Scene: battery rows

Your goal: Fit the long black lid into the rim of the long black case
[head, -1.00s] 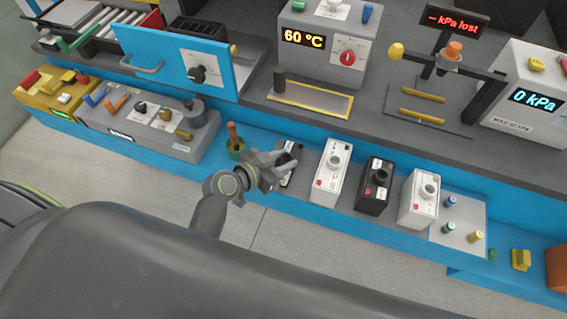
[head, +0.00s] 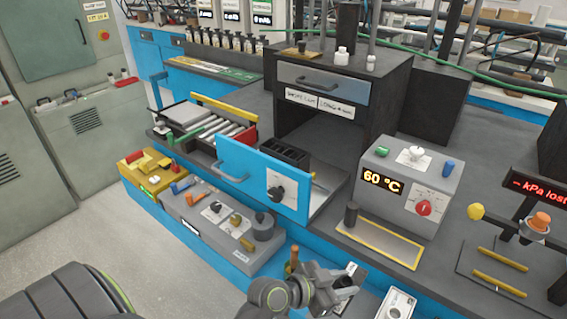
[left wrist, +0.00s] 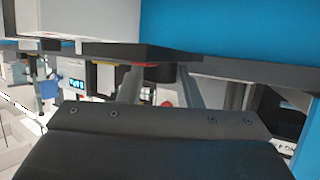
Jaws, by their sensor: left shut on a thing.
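A long black box with an open, divided top (head: 285,151), which looks like the case, stands behind the blue panel in the head view. My left gripper (head: 345,284) is low in the head view, over the front shelf beside a black block with white labels (head: 352,270). In the left wrist view its two fingers (left wrist: 162,82) close on a dark piece (left wrist: 130,52). Only part of that piece shows, and I cannot tell from its shape whether it is the lid. My right gripper is not in view.
A blue panel with a handle and black knob (head: 250,172) stands in front of the black box. The grey 60 °C unit (head: 395,190) is to its right, the dark oven (head: 385,105) behind. A white block (head: 397,302) sits right of my gripper.

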